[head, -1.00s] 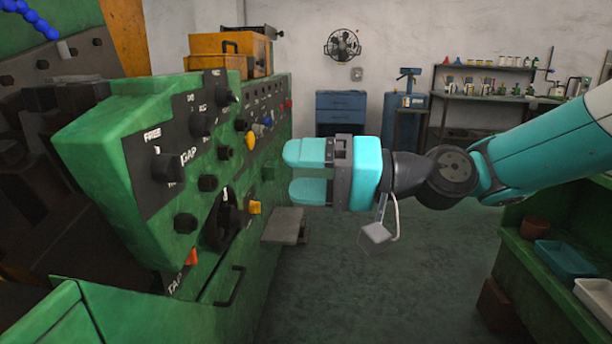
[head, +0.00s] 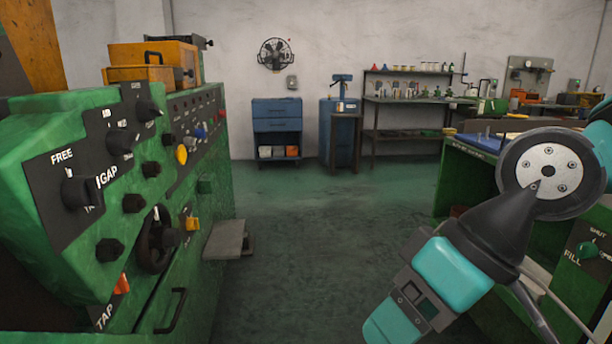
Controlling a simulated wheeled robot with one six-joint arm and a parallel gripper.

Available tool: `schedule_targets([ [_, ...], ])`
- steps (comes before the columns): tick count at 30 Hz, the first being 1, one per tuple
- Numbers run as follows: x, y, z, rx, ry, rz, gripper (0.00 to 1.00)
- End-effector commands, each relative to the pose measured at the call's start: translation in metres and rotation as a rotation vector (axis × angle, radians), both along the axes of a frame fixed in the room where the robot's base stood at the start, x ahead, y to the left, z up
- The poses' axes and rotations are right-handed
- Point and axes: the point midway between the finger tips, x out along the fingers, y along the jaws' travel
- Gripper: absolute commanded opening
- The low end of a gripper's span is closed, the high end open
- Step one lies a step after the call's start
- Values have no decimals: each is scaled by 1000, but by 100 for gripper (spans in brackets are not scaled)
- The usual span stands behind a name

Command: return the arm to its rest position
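My gripper (head: 388,334) is at the lower right in the head view, teal and dark grey, pointing down and to the left. Its fingertips are partly cut off by the bottom edge, so its opening is hard to judge. No object shows in it. My arm comes in from the right edge and bends at a round grey joint. The gripper hangs over the floor, well to the right of the green machine panel (head: 150,185) and clear of its knobs.
The floor aisle (head: 310,215) is open. A blue drawer cabinet (head: 277,120), a fan (head: 276,54) and a workbench (head: 420,101) are at the far wall.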

Motion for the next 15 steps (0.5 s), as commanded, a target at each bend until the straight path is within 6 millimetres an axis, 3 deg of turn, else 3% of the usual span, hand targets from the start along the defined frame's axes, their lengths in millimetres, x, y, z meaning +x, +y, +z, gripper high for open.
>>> schedule_targets([
  [5,-46,-60,-20,-201,44,-47,68],
  [6,-41,-56,2,-190,42,-42,68],
  [15,-40,-55,76,-187,42,-42,68],
])
